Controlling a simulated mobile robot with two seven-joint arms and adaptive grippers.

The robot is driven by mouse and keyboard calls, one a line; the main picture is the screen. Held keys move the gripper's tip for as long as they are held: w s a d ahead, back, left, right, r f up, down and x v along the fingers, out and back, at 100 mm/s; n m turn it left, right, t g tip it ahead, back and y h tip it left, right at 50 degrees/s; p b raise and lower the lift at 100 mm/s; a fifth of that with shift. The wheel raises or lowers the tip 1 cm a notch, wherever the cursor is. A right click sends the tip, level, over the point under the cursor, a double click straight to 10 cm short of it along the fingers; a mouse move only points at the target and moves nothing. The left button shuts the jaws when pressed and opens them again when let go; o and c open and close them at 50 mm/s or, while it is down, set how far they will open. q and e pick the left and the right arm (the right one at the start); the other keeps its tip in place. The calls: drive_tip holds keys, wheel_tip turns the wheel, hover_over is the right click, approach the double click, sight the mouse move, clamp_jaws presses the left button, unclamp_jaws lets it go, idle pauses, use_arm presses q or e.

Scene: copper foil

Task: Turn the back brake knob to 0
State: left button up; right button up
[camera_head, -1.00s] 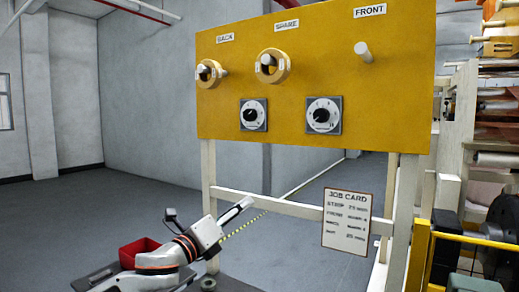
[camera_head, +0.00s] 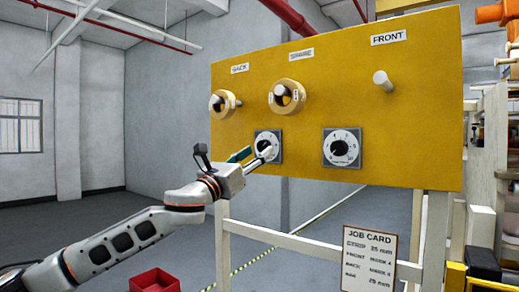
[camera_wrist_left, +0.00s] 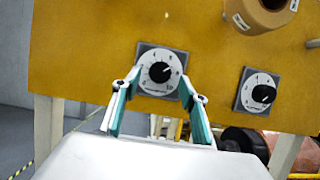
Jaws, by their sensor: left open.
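The yellow board (camera_head: 430,120) carries two square dials with black knobs. The left dial (camera_head: 274,134), on the BACK side of the board, also shows in the left wrist view (camera_wrist_left: 162,72). Its black knob there has its white mark toward the upper right; I cannot read the number it points at. My left gripper (camera_head: 254,153) is in front of this dial. In the wrist view its open teal fingers (camera_wrist_left: 159,92) stand on both sides of the dial's lower part, with nothing between them; contact cannot be told. My right gripper is not in view.
The right dial (camera_head: 342,148) sits beside it. Rolls hang on pegs under BACK (camera_head: 222,104) and SPARE (camera_head: 288,97); the FRONT peg (camera_head: 383,81) is bare. A job card (camera_head: 368,258) hangs below. A red bin (camera_head: 154,281) is at the lower left.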

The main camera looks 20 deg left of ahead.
sight(264, 146)
use_arm(q)
drive_tip(key=shift+x, duration=1.1)
drive_tip(key=c, duration=1.1)
drive_tip(key=shift+n, duration=0.4)
